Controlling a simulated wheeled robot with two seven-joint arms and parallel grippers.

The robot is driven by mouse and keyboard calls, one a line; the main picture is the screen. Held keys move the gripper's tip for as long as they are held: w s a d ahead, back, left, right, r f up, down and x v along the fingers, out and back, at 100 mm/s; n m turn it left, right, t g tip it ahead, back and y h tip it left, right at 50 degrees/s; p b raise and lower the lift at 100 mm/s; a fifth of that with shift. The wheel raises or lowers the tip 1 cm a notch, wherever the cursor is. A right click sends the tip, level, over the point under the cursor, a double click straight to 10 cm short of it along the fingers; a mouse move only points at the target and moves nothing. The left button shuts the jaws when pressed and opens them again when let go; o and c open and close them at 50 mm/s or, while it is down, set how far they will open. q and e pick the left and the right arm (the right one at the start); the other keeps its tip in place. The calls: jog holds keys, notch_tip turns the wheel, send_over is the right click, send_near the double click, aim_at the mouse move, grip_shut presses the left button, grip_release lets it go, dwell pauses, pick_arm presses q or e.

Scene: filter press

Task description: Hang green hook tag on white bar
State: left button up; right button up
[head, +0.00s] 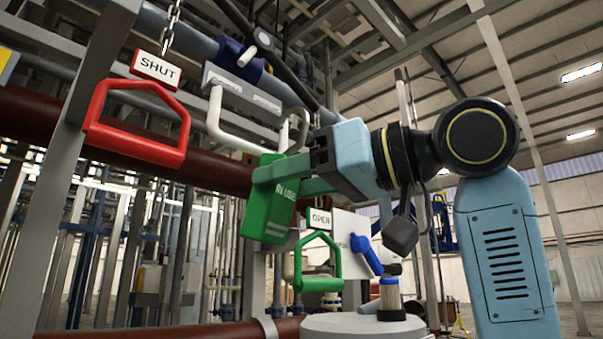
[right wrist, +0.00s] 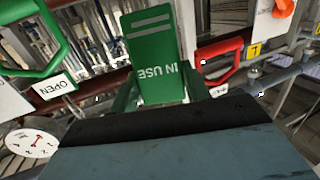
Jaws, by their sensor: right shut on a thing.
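The green hook tag (head: 268,222) is a flat green plate with a grey hook (head: 303,128) at its top. My right gripper (head: 286,180) is shut on the plate and holds it upright in the air, slightly tilted. The white bar (head: 240,142) is a U-shaped rail hanging below a grey labelled plate. The hook is close to the bar's right end; I cannot tell whether they touch or whether the hook is over the bar. In the right wrist view the tag (right wrist: 152,45) reads "IN USE" upside down between my fingers; its hook is out of sight. My left gripper is not in view.
A red handle (head: 135,145) with a "SHUT" sign (head: 155,69) hangs on a chain at the left. A green handle (head: 318,284) with an "OPEN" sign (head: 320,218) is below my gripper. A brush-like item (head: 390,296) stands on a round grey top (head: 345,326).

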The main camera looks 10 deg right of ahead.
jog(key=shift+w+a+r+p, duration=0.45)
jog(key=shift+w+p, duration=0.1)
jog(key=shift+w, duration=0.1)
jog(key=shift+w+a+r+p, duration=0.3)
jog(key=shift+w+a+p, duration=0.15)
jog(key=shift+w+p, duration=0.15)
jog(key=shift+w+a+r+p, duration=0.4)
jog(key=shift+w+a+p, duration=0.1)
jog(key=shift+w, duration=0.15)
jog(key=shift+w+a+f, duration=0.45)
jog(key=shift+w+a, duration=0.05)
jog(key=shift+w, duration=0.2)
jog(key=shift+w+a+f, duration=0.45)
jog(key=shift+w+f, duration=0.05)
jog(key=shift+w, duration=0.15)
jog(key=shift+w+a+f, duration=0.45)
jog(key=shift+w+a, duration=0.05)
jog(key=shift+w, duration=0.2)
jog(key=o, duration=1.1)
